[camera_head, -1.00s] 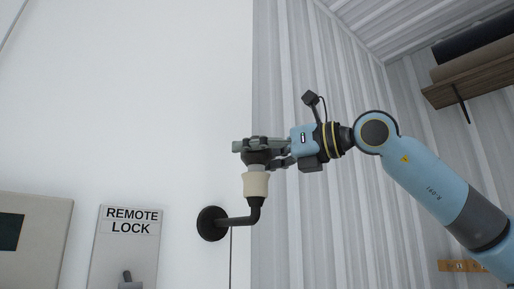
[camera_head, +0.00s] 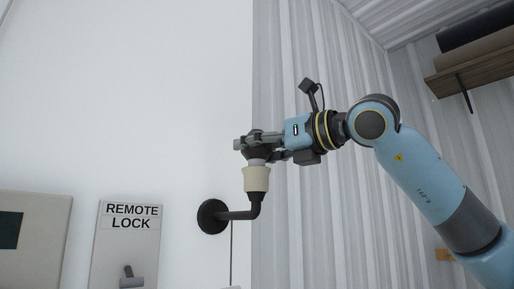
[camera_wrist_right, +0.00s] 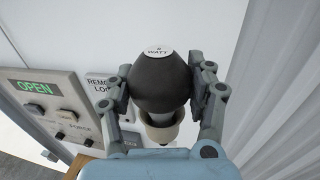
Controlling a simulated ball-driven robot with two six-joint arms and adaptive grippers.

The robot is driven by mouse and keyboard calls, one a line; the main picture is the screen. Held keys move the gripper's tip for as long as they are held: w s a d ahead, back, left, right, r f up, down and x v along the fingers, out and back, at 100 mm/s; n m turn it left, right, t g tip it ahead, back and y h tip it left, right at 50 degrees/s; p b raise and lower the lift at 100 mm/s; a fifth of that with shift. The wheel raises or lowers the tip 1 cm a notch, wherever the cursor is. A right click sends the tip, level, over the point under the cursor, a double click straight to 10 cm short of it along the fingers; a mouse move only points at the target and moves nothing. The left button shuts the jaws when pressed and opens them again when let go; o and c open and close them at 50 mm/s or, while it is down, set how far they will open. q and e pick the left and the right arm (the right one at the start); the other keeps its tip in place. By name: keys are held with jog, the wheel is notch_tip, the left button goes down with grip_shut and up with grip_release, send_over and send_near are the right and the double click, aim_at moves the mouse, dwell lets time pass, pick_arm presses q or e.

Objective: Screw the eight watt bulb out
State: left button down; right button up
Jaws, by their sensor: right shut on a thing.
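The eight watt bulb (camera_wrist_right: 162,85) is dark, with a white label reading 8 WATT on its top. In the head view the bulb (camera_head: 256,153) stands upright over the cream socket (camera_head: 256,179). The socket also shows below the bulb in the right wrist view (camera_wrist_right: 163,132). A pale neck shows between bulb and socket; I cannot tell whether the threads still engage. My right gripper (camera_head: 252,141) comes in from the right and is shut on the bulb, with a finger on each side in the right wrist view (camera_wrist_right: 165,88). My left gripper is out of view.
A black bent bracket (camera_head: 238,214) carries the socket from the white wall. A REMOTE LOCK panel (camera_head: 125,243) is at the lower left. The right wrist view shows a control box with an OPEN display (camera_wrist_right: 35,87). A shelf (camera_head: 475,75) is at the upper right.

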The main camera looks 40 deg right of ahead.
dwell(0.3)
jog(key=shift+f+n+y+b, duration=0.15)
jog(key=shift+n+y+b, duration=0.2)
jog(key=shift+b, duration=0.35)
jog(key=shift+n+g+y+b, duration=0.75)
jog(key=shift+y+b, duration=0.15)
jog(key=shift+y, duration=0.35)
jog(key=shift+n+g+y, duration=0.25)
jog(key=shift+n+y, duration=0.15)
jog(key=shift+y, duration=0.1)
jog(key=shift+d+n+g+y, duration=0.1)
jog(key=shift+n+g+y, duration=0.7)
jog(key=shift+y, duration=0.4)
jog(key=shift+n+g+y, duration=0.6)
jog(key=shift+n+y, duration=0.1)
jog(key=shift+r, duration=0.2)
